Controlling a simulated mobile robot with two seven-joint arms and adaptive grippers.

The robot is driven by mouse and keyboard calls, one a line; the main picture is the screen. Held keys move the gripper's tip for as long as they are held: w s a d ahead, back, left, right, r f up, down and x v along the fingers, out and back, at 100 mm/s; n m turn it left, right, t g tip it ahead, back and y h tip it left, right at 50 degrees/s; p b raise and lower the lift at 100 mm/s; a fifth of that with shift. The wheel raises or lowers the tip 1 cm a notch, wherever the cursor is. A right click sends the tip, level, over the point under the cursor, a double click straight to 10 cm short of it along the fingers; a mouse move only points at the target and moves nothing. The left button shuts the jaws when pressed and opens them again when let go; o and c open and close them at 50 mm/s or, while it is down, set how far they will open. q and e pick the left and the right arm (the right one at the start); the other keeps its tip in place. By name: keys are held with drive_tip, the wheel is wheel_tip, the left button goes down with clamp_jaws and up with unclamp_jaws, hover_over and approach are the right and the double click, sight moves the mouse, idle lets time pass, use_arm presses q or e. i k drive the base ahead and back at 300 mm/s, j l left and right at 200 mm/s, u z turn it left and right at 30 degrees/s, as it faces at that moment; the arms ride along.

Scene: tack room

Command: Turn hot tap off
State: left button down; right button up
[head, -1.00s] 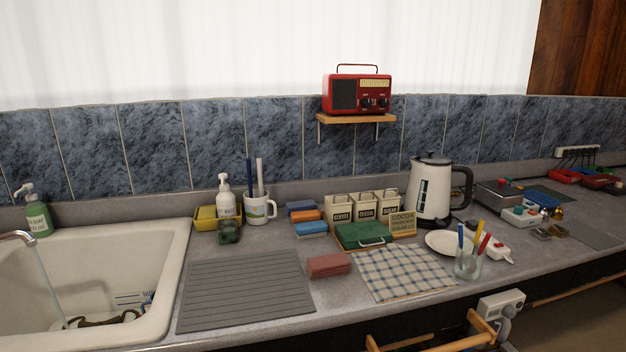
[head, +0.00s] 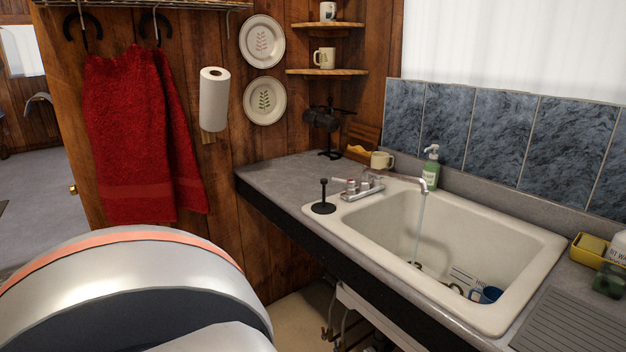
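The tap (head: 400,181) stands on the back left rim of the cream sink (head: 540,262), and a thin stream of water (head: 418,230) runs from its spout into the basin. Its small handles (head: 355,186) sit close together on the chrome base at the left; they are too small to tell which one is hot. A blue mug (head: 487,294) and some dark items lie partly hidden in the basin. Neither of my grippers is in view.
A green soap bottle (head: 431,168) and a cream mug (head: 382,160) stand behind the tap. The grey counter (head: 285,176) left of the sink is largely clear. A red towel (head: 140,140) hangs at the left.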

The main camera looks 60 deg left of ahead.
sight(351, 183)
drive_tip(key=u, duration=1.65)
drive_tip(key=i+j, duration=0.6)
drive_tip(key=j, duration=0.2)
drive_tip(key=i+j+z, duration=0.15)
drive_tip(key=z, duration=0.3)
drive_tip(key=j+z, duration=0.45)
drive_tip(key=i+l, duration=0.05)
drive_tip(key=l, duration=0.05)
